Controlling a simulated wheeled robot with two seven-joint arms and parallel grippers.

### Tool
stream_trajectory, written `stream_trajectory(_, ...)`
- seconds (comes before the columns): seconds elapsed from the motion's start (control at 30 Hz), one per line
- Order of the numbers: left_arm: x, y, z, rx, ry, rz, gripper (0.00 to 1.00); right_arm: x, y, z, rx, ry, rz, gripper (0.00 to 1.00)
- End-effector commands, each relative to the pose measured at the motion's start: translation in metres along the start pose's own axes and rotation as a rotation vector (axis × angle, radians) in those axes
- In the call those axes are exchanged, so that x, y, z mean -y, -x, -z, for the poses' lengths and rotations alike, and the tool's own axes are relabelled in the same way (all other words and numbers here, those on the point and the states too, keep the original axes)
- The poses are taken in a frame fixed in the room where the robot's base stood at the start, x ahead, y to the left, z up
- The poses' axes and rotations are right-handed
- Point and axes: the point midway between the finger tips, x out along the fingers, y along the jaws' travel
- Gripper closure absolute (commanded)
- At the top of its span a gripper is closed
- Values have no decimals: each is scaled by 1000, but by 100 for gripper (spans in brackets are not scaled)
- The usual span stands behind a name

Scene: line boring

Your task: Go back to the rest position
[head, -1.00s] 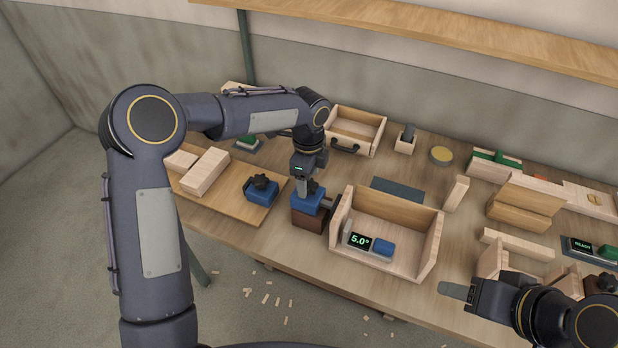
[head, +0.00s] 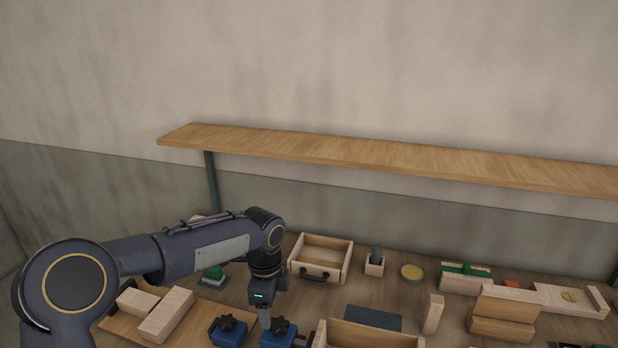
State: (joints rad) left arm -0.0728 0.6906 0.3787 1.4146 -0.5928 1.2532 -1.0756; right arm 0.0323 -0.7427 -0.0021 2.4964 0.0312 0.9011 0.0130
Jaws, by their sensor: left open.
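My left gripper (head: 266,318) is low in the head view, pointing down over the bench at a blue block with a black knob (head: 279,333). Its jaws are open, and the fingertips are partly hidden by the block and close to it. A second blue block with a black knob (head: 229,331) stands to its left on a wooden board (head: 118,326). My right gripper does not show in the view now.
A wooden shelf (head: 390,155) runs along the wall above the bench. Wooden blocks (head: 505,305) stand at the right.

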Motion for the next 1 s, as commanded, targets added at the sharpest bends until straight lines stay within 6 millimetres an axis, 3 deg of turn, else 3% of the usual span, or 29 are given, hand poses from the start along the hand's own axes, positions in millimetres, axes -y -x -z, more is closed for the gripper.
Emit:
stream_trajectory(0.1,-34,28,-28,-15,196,51,36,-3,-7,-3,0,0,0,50)
stream_trajectory(0.3,-119,59,-69,-108,660,123,36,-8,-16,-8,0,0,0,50)
stream_trajectory(0.43,-177,62,-84,-212,980,155,36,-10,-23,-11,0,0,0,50)
stream_trajectory(0.6,-245,48,-85,-394,1383,167,36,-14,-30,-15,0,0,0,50)
stream_trajectory(0.8,-288,27,-74,-589,1697,140,36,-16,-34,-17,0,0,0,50)
stream_trajectory(1.0,-298,20,-68,-656,1793,120,36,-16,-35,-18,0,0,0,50)
